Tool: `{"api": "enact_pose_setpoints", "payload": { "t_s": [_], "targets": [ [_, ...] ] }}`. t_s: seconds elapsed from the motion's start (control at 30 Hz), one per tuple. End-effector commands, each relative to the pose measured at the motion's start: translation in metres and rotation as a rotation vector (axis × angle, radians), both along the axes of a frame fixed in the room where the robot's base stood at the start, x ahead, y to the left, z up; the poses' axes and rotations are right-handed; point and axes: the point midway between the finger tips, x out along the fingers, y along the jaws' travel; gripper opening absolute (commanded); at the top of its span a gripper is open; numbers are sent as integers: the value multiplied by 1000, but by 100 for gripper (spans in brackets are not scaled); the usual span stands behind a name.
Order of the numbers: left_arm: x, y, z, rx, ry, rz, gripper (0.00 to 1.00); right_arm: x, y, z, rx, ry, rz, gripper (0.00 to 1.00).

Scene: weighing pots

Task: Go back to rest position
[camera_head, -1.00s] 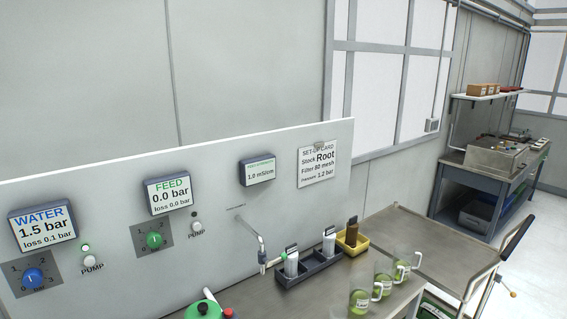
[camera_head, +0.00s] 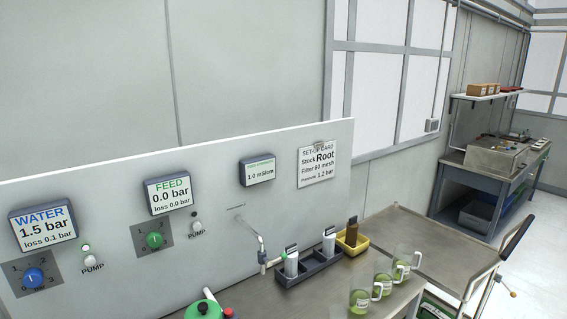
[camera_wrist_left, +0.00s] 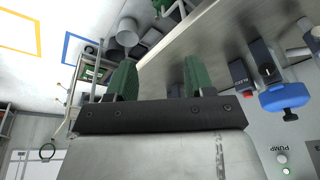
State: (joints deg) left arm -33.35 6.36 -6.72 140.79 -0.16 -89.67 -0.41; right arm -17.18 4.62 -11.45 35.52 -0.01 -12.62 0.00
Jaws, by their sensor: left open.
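My left gripper (camera_wrist_left: 158,78) shows only in the left wrist view. Its two green fingers are apart with nothing between them. The wrist picture is turned over, and the gripper is in front of a grey bench edge and open floor. Neither arm shows in the head view, and my right gripper is in no view.
The head view shows a panel with a WATER display (camera_head: 42,224) and a FEED display (camera_head: 167,195). The bench holds a dark rack (camera_head: 308,270), a yellow tray (camera_head: 353,246) and green-filled jugs (camera_head: 383,284). A blue fitting (camera_wrist_left: 284,97) is right of the fingers.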

Motion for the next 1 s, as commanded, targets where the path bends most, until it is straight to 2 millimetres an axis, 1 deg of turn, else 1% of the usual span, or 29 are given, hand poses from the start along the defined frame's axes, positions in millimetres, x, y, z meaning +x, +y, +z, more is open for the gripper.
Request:
{"api": "enact_pose_setpoints", "payload": {
  "t_s": [0.03, 0.17, 0.27, 0.37, 0.4, 0.47, 0.5, 0.57, 0.6, 0.67, 0.7, 0.77, 0.8, 0.87, 0.9, 0.97, 1.0],
  "targets": [
    [4, 0, -17, 4, 9, -3, 53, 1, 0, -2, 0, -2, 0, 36],
    [12, -2, -50, 3, 18, -5, 53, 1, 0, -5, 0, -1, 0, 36],
    [16, -2, -80, 3, 30, -6, 53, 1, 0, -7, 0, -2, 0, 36],
    [18, -3, -114, 3, 43, -8, 53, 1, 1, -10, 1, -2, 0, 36],
    [18, -4, -130, 3, 50, -9, 53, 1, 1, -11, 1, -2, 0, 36],
    [16, -4, -157, 4, 62, -10, 53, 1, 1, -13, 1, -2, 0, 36],
    [15, -4, -177, 4, 68, -12, 53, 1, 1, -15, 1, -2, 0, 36],
    [9, -3, -210, 5, 82, -15, 53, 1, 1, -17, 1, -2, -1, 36],
    [5, -2, -232, 6, 90, -16, 53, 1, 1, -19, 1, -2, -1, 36],
    [-5, -1, -263, 8, 103, -18, 53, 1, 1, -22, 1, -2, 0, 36],
    [-12, 0, -283, 9, 112, -20, 53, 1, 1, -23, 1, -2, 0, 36],
    [-25, 2, -312, 10, 124, -22, 53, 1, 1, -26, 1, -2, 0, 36],
    [-36, 3, -331, 11, 134, -24, 53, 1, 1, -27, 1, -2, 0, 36],
    [-52, 6, -356, 12, 145, -28, 53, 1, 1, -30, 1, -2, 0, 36],
    [-64, 8, -373, 14, 155, -30, 53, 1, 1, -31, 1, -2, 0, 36],
    [-83, 11, -394, 15, 167, -33, 53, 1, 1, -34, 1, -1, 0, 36],
    [-96, 14, -407, 17, 174, -34, 53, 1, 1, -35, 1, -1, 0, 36]
  ]
}}
